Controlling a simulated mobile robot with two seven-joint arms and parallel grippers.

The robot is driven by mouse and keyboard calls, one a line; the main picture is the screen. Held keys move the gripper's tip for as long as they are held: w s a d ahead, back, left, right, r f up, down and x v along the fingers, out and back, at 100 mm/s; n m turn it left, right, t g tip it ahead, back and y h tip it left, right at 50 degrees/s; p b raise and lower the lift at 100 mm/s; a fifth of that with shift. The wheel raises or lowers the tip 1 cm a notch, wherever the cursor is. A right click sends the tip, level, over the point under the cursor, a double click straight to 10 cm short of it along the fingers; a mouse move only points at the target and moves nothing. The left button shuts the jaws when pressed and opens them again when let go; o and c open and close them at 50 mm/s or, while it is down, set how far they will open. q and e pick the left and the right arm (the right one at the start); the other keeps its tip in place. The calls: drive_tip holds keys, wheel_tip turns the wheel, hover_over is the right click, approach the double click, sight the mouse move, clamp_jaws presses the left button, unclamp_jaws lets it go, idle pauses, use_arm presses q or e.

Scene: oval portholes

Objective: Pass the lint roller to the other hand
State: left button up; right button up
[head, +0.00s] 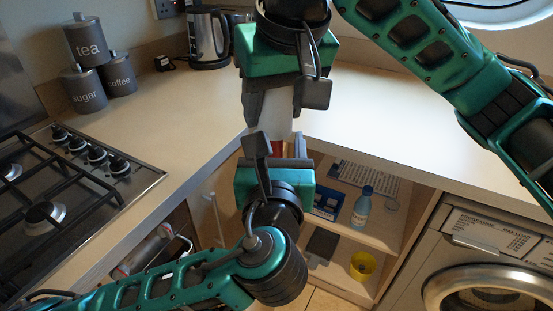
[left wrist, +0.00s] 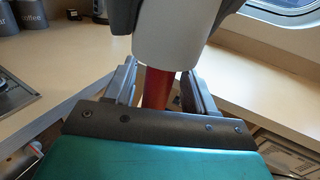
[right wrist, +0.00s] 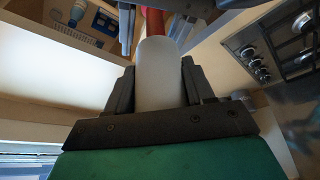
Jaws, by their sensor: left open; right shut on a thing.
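The lint roller has a white cylinder (right wrist: 160,75) and a red handle (left wrist: 157,88). My right gripper (head: 268,112), above in the head view, is shut on the white cylinder, with a finger on each side in the right wrist view. My left gripper (head: 276,152) is below it, pointing up at the roller. In the left wrist view its fingers (left wrist: 160,85) stand open on both sides of the red handle, with a gap visible at least on the right. In the head view the grippers hide most of the roller.
The corner counter (head: 400,125) is mostly clear. A gas hob (head: 60,190), canisters (head: 86,90) and a kettle (head: 208,38) are at left. Below are open shelves with a blue bottle (head: 362,206) and a yellow cup (head: 362,265). A washing machine (head: 490,265) is at right.

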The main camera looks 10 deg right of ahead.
use_arm(q)
drive_tip(key=shift+w, duration=0.2)
drive_tip(key=shift+d, duration=0.1)
clamp_jaws()
use_arm(e)
drive_tip(key=o, duration=1.5)
drive_tip(key=shift+c, duration=0.2)
